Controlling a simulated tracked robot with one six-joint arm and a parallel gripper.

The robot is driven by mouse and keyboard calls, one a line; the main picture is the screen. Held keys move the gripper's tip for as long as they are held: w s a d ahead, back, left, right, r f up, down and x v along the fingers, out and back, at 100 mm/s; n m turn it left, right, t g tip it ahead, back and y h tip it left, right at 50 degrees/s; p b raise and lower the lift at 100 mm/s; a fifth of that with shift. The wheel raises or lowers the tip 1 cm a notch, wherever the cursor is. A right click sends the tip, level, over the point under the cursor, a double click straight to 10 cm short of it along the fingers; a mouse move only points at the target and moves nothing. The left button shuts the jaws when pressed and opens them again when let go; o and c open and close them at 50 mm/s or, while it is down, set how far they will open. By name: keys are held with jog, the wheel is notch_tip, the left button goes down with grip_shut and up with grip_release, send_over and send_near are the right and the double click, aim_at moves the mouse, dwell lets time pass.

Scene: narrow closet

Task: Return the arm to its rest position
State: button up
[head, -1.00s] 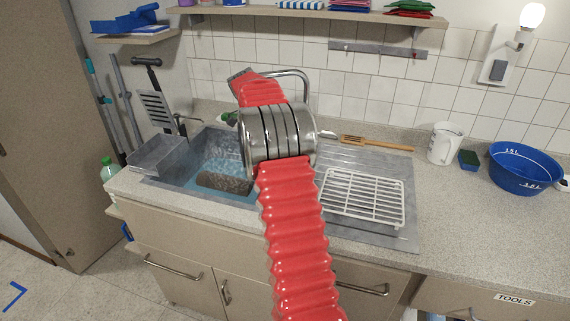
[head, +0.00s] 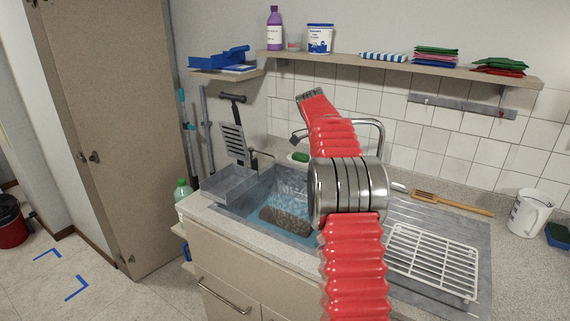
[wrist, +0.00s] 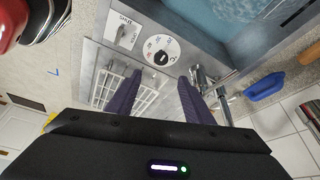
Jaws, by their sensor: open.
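My arm (head: 352,262), with red ribbed sleeves and a metal joint, rises in front of the sink counter in the head view. Its far end (head: 311,97) is below the wall shelf, above the faucet. The jaws cannot be made out there. In the wrist view my gripper (wrist: 156,92) shows two dark purple fingers spread apart with nothing between them. Beyond them are a grey panel with a white dial (wrist: 161,50), the white drying rack (wrist: 148,100) and the faucet (wrist: 203,82).
The sink (head: 285,207) holds water and a brown block. A rack (head: 432,262), wooden fork (head: 452,203) and white jug (head: 529,213) are on the right. A shelf (head: 400,66) with bottles and cloths hangs above. Open floor (head: 60,285) with blue marks lies left.

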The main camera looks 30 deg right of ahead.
notch_tip(320, 180, down, 5)
jog(key=a+n, duration=0.2)
jog(key=n, duration=0.5)
jog(key=s+a+n+t+y, duration=0.1)
jog(key=s+a+n+t, duration=0.15)
jog(key=a+n, duration=0.55)
jog(key=s+a+r+n+t, duration=0.1)
jog(key=s+a+n+t, duration=0.1)
jog(key=s+a, duration=0.6)
jog(key=s+a+r+n+t+y, duration=0.1)
jog(key=s+a+n, duration=0.4)
jog(key=a, duration=0.7)
jog(key=s+a+r+n+t+y, duration=0.1)
jog(key=s+a+r+n+t, duration=0.2)
jog(key=s+a, duration=0.7)
jog(key=shift+s+n, duration=0.35)
jog(key=shift+n, duration=0.25)
jog(key=shift+r, duration=0.1)
